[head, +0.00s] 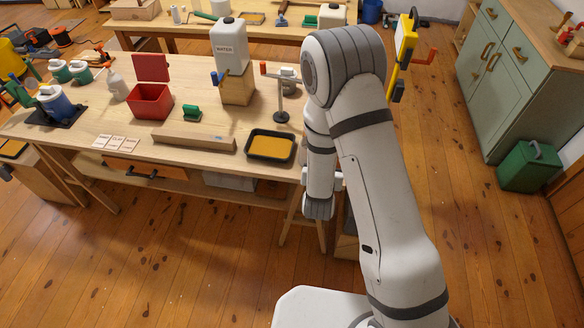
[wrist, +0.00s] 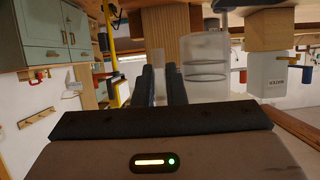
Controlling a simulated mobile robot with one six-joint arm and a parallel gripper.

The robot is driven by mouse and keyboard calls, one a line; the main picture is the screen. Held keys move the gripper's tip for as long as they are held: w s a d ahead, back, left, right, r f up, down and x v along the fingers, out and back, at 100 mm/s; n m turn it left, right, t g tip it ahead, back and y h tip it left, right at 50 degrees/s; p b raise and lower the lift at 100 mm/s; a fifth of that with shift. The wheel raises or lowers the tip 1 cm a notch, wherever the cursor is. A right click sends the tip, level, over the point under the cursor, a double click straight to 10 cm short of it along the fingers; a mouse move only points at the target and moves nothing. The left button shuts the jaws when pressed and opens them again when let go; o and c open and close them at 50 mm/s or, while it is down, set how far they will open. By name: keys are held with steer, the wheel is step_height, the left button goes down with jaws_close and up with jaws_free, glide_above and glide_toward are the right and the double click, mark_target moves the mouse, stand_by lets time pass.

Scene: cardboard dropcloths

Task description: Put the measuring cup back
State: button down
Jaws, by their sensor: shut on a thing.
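In the wrist view, which is upside down, my gripper (wrist: 161,85) has its two dark fingers close together. A clear, translucent measuring cup (wrist: 206,52) is right beside the fingers, and they appear shut on its handle side. The grip point itself is partly hidden between the fingers. In the head view my arm covers the gripper, and I cannot make out the cup there.
The workbench (head: 205,85) holds a white water jug (head: 229,42) on a wooden block (head: 237,90), a red open box (head: 150,103), a black tray with a yellow-brown fill (head: 270,146) and a long cardboard box (head: 194,139). A green cabinet (head: 492,85) stands right. Floor in front is clear.

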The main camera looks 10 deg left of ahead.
steer(key=w+d+r+b, duration=0.1)
steer(key=w+d, duration=0.3)
steer(key=d, duration=0.4)
steer(key=w+d+r+b, duration=0.1)
steer(key=w+d, duration=0.2)
steer(key=d, duration=0.6)
steer(key=shift+w, duration=0.4)
steer(key=shift+w, duration=0.1)
